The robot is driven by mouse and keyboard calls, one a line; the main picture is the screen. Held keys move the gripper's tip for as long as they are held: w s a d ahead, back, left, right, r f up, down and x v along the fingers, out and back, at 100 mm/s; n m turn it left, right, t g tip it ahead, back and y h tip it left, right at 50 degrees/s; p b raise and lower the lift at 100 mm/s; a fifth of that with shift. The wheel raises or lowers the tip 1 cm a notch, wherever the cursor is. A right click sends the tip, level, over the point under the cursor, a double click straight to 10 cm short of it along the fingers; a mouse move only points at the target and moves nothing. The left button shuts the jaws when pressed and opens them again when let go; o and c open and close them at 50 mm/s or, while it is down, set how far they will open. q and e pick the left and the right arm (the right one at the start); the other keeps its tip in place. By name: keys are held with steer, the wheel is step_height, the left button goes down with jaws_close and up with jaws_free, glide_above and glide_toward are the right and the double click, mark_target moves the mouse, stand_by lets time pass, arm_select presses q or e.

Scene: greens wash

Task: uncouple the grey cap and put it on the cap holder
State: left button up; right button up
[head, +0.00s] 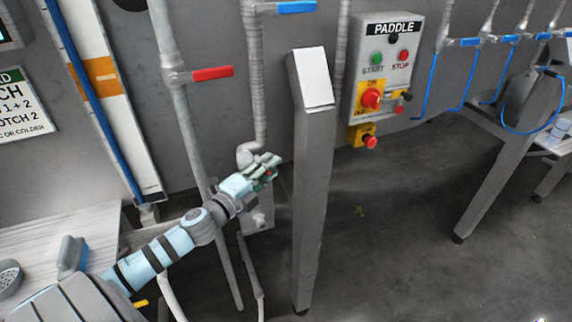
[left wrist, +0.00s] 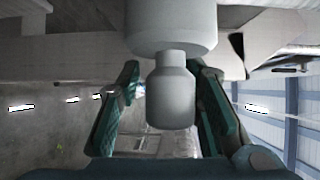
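The grey cap (left wrist: 171,95) shows in the left wrist view as a stepped cylinder below a wider pale grey fitting (left wrist: 170,25), apparently joined to it. My left gripper (head: 270,168) reaches the pipework left of the grey post in the head view. In the left wrist view its two fingers (left wrist: 163,75) stand apart, one on each side of the cap. A gap shows at the left finger; the right finger looks very close to the cap, and I cannot tell whether it touches. In the head view I cannot make out the cap. I cannot identify the cap holder. My right gripper is not in view.
The grey post (head: 315,180) stands just right of my left gripper. A vertical pipe with a red lever (head: 212,73) runs behind my arm. The paddle control box (head: 385,75) is on the wall. A grey-handled item (head: 72,253) stands on the bench at left.

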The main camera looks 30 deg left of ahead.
arm_select(q)
steer(key=shift+s+r, duration=0.3)
steer(key=shift+s, duration=0.05)
steer(key=shift+s+r, duration=0.1)
steer(key=shift+s, duration=0.15)
steer(key=c, duration=0.6)
steer(key=shift+w, duration=0.1)
jaws_close()
steer(key=shift+w, duration=0.1)
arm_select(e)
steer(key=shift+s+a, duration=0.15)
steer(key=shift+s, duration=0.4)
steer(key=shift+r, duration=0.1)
